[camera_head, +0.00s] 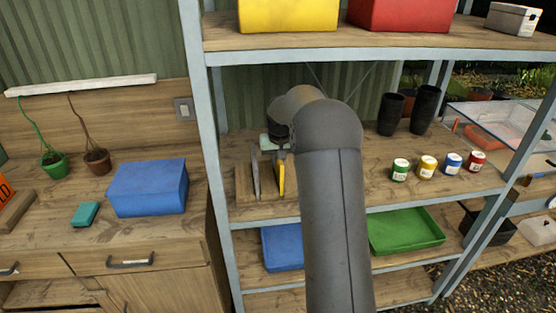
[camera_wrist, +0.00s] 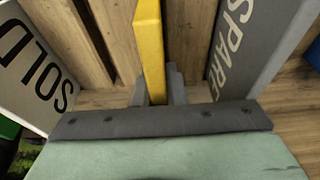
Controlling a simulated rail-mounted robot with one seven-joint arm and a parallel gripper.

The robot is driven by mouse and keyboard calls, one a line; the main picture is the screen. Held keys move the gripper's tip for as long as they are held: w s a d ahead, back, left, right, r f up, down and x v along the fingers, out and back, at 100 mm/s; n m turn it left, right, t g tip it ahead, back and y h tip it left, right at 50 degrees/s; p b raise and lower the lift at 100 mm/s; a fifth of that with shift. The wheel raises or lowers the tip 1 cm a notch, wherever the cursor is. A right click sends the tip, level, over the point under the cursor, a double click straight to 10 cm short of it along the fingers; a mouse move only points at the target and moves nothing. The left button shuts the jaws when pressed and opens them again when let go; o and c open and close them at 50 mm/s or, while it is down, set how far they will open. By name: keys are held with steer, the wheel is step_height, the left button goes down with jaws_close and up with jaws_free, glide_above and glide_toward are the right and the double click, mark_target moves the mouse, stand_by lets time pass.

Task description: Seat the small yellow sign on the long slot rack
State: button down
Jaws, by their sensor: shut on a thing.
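My gripper (camera_head: 279,150) is over the middle shelf, partly hidden by my arm. It is shut on the yellow sign (camera_head: 281,178), a thin upright plate. The wrist view shows this sign (camera_wrist: 150,50) edge-on between the fingers (camera_wrist: 160,88). The wooden slot rack (camera_wrist: 60,35) lies beneath it; its left end (camera_head: 243,186) shows in the head view, and my arm hides the right part. The sign's lower end is close to the rack; I cannot tell whether it is in a slot. A grey SPARE sign (camera_wrist: 240,45) stands to its right, a pale SOLD sign (camera_wrist: 30,65) to its left.
Several small paint tins (camera_head: 427,167) and dark pots (camera_head: 425,108) stand on the shelf to the right. The upper shelf (camera_head: 320,41) is above, and a steel post (camera_head: 214,150) stands at the left. A blue box (camera_head: 148,188) is on the bench.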

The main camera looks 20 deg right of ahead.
steer(key=shift+f, duration=0.25)
steer(key=c, duration=1.4)
jaws_free()
steer(key=b+v, duration=0.2)
steer(key=v, duration=1)
steer(key=s+a+f+n+g, duration=0.1)
steer(key=s+a, duration=0.6)
steer(key=s, duration=0.2)
steer(key=s+a+f+n, duration=0.1)
steer(key=s+a+f, duration=0.1)
steer(key=s+a, duration=0.55)
steer(key=s+a+f, duration=0.2)
steer(key=s+f, duration=0.2)
steer(key=s, duration=0.6)
steer(key=s+a+f+n+g, duration=0.1)
steer(key=s+f, duration=0.3)
steer(key=s, duration=0.6)
steer(key=shift+s+a+y, duration=0.25)
steer(key=shift+a+y, duration=0.15)
steer(key=shift+a, duration=0.05)
